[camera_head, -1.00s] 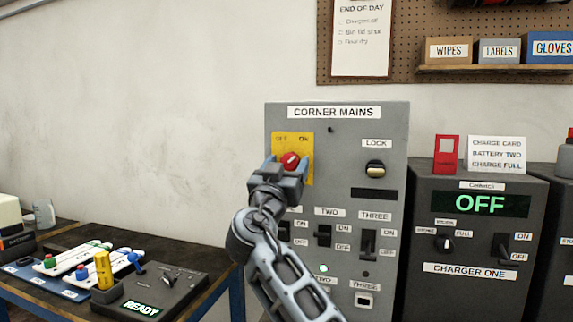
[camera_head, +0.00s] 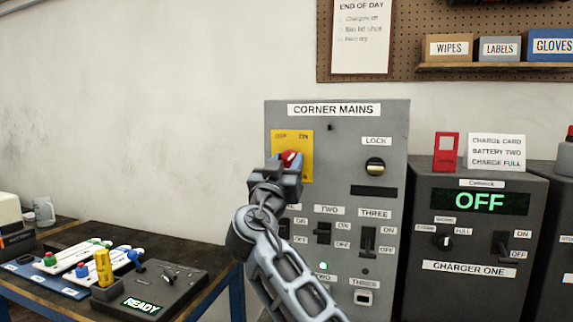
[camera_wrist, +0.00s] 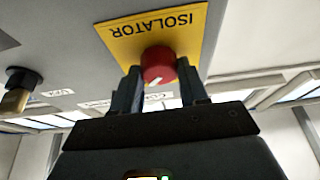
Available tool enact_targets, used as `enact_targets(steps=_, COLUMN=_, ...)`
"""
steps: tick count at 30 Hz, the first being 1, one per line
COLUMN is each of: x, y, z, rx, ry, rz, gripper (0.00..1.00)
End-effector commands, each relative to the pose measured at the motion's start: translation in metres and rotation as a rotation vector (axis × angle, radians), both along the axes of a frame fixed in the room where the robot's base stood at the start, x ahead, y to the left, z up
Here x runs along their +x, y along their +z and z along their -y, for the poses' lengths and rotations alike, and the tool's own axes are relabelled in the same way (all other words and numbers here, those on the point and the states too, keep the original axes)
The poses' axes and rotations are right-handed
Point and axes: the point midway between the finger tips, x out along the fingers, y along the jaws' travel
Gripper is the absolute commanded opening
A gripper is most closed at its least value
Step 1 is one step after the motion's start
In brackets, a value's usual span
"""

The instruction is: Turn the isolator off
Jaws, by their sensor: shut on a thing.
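The red isolator knob (camera_head: 290,157) sits on a yellow plate (camera_head: 307,142) marked OFF and ON, at the upper left of the grey CORNER MAINS panel (camera_head: 345,150). My gripper (camera_head: 288,168) is at the knob, with its fingers on either side. In the wrist view the fingers (camera_wrist: 158,78) are shut on the red knob (camera_wrist: 158,62), and the ISOLATOR plate (camera_wrist: 150,28) appears upside down. A white pointer mark shows on the knob's face. It seems to point towards the ON side. My gripper hides the lower part of the plate in the head view.
A LOCK switch (camera_head: 375,167) and toggle switches (camera_head: 323,233) are on the same panel, right of and below the knob. CHARGER ONE (camera_head: 475,245), reading OFF, stands to the right. A bench with a READY box (camera_head: 150,290) is at lower left. Bare wall lies left of the panel.

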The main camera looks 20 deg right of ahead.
Motion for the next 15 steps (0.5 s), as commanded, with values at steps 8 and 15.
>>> enact_targets(steps=8, x=-0.0009, y=0.0005, z=0.0006, rx=-0.096, ry=0.001, rz=-0.069, gripper=0.13)
enact_targets(steps=15, x=-0.0015, y=0.0028, z=0.0014, rx=-0.26, ry=0.002, rz=-0.19, gripper=0.13)
